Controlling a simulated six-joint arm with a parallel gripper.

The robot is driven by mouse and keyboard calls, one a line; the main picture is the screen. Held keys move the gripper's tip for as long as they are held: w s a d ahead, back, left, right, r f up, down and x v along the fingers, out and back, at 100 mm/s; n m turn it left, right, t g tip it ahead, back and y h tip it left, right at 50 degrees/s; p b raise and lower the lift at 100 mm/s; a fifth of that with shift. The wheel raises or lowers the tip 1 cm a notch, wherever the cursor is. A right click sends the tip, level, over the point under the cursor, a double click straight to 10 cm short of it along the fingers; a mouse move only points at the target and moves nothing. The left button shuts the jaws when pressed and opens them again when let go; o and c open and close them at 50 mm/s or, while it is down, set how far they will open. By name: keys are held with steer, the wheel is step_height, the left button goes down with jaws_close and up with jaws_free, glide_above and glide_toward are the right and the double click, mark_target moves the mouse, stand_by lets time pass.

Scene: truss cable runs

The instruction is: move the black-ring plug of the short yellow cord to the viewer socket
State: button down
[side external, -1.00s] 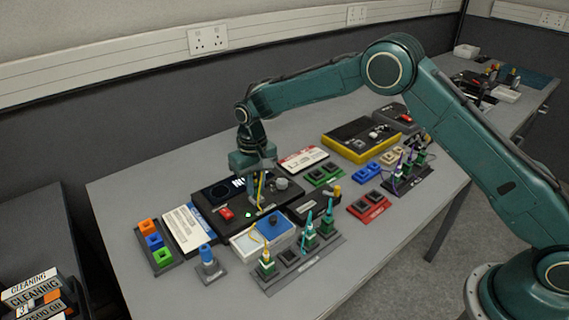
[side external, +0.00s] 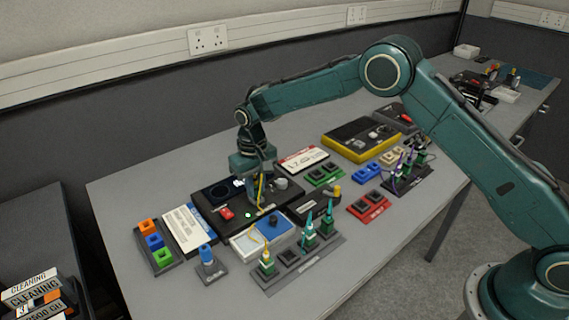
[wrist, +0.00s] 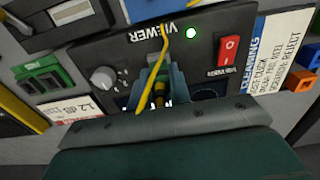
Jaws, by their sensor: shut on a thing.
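The viewer (side external: 285,197) is a black console with a red switch (wrist: 229,48), a lit green lamp, a grey knob and a dark screen. My gripper (wrist: 158,88) is over its middle, between knob and switch, shut on a dark plug (wrist: 160,90) with a yellow cord (wrist: 163,42). The side view shows my gripper (side external: 259,193) low at the console. The fingers hide the plug's tip and the viewer socket, so I cannot tell whether the plug is seated. A yellow-cord plug (side external: 267,264) stands upright in the front socket strip.
Teal-cord plugs (side external: 310,236) stand in the same strip (side external: 275,286). Bare table lies along the left front.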

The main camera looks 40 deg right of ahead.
steer(key=shift+f, duration=0.4)
stand_by(1.1)
steer(key=c, duration=1.2)
jaws_free()
steer(key=shift+r, duration=0.1)
steer(key=shift+r, duration=2.4)
steer(key=shift+r, duration=0.15)
steer(key=shift+r, duration=1.85)
